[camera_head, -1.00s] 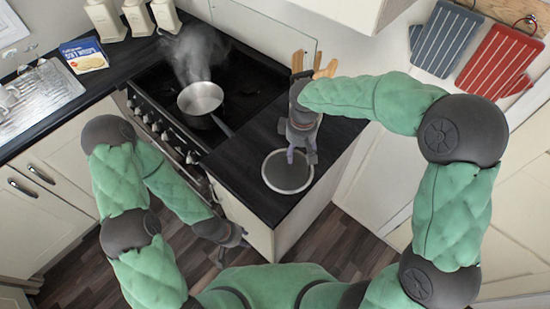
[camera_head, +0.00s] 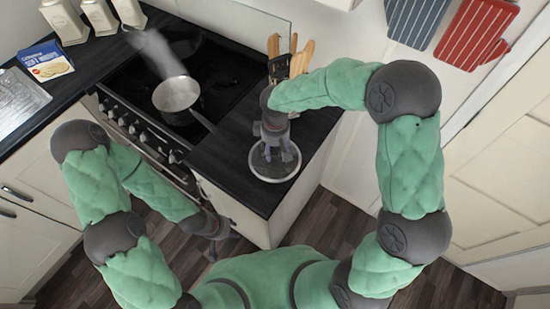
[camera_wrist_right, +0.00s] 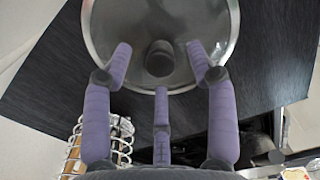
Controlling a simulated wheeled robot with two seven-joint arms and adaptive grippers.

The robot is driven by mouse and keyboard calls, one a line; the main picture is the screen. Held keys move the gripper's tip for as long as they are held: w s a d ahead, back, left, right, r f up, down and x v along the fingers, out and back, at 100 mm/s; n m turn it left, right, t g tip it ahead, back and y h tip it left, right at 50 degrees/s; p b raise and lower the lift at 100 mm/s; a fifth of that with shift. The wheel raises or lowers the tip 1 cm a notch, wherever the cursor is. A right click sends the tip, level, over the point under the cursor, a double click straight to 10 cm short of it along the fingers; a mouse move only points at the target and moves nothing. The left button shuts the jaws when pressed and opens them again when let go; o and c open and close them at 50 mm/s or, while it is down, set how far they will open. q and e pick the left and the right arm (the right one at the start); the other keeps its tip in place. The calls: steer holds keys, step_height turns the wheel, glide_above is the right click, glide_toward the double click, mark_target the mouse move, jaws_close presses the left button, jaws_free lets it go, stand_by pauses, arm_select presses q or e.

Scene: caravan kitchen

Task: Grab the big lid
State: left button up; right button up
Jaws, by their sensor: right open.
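The big lid (camera_head: 264,177) is a round glass lid with a metal rim, lying flat on the dark counter to the right of the stove. In the right wrist view the lid (camera_wrist_right: 103,40) fills the upper middle, with its dark knob (camera_wrist_right: 160,60) near the centre. My right gripper (camera_head: 276,155) is over the lid with its fingers pointing down. In the wrist view its three fingers (camera_wrist_right: 160,68) are spread around the near side of the knob, open and empty. My left gripper (camera_head: 221,240) hangs low in front of the cabinets, away from the lid; its fingers are unclear.
A steaming pan (camera_head: 177,94) sits on the black stove, its handle reaching toward the counter. A holder with wooden-handled utensils (camera_head: 292,55) stands behind the lid. A blue box (camera_head: 46,62) and white canisters (camera_head: 98,16) stand at the left. The counter's front edge is close to the lid.

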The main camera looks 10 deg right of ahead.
step_height(320, 180, down, 2)
steer(key=shift+f, duration=0.2)
jaws_close()
steer(key=shift+r, duration=0.1)
